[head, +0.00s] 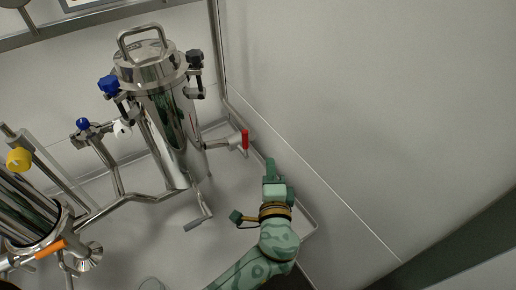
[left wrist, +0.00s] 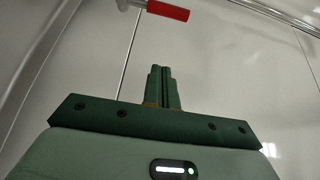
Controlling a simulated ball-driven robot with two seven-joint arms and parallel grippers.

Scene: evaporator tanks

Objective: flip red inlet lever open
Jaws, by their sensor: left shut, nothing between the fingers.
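The red inlet lever (head: 245,139) sits at the end of a short metal pipe on the right side of the steel tank (head: 170,115). In the head view its red handle stands roughly upright. It also shows at the top of the left wrist view (left wrist: 168,11), lying across the picture. My left gripper (head: 270,163) is just below and to the right of the lever, apart from it. Its green fingers (left wrist: 161,72) are shut together and hold nothing. In the left wrist view they point up towards the lever, with a gap between. My right gripper is not in view.
A lever with an orange handle (head: 50,249) and a yellow knob (head: 18,159) are at the lower left. Blue knobs (head: 109,85) and a black knob (head: 194,57) surround the tank. A bare metal handle (head: 198,222) sticks out below the tank. The wall on the right is bare.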

